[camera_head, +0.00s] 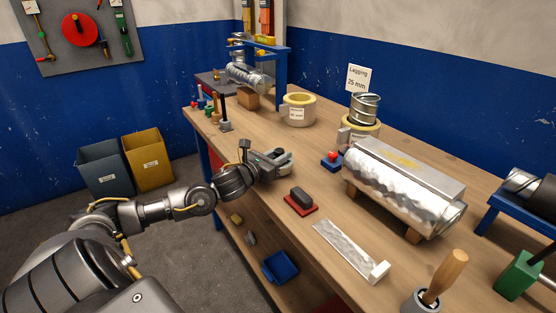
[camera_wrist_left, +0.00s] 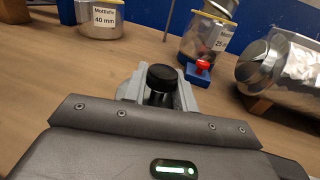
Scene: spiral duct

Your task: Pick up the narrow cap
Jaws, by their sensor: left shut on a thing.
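My left gripper (camera_head: 284,160) is over the left edge of the workbench, its jaws pointing across the bench. In the left wrist view, its grey fingers (camera_wrist_left: 160,94) are shut on a small piece with a round black top (camera_wrist_left: 162,77). This piece may be the narrow cap; its lower part is mostly hidden between the fingers. In the head view the fingers hide most of it, and I cannot tell whether it touches the bench. My right gripper is not in view.
A red pad with a dark block (camera_head: 301,199) lies near the gripper. Beyond are a blue holder with a red knob (camera_head: 332,160), a foil-wrapped duct (camera_head: 400,185) and a labelled roll (camera_head: 298,110). A foil strip (camera_head: 348,250) lies nearer. Bare wood surrounds the gripper.

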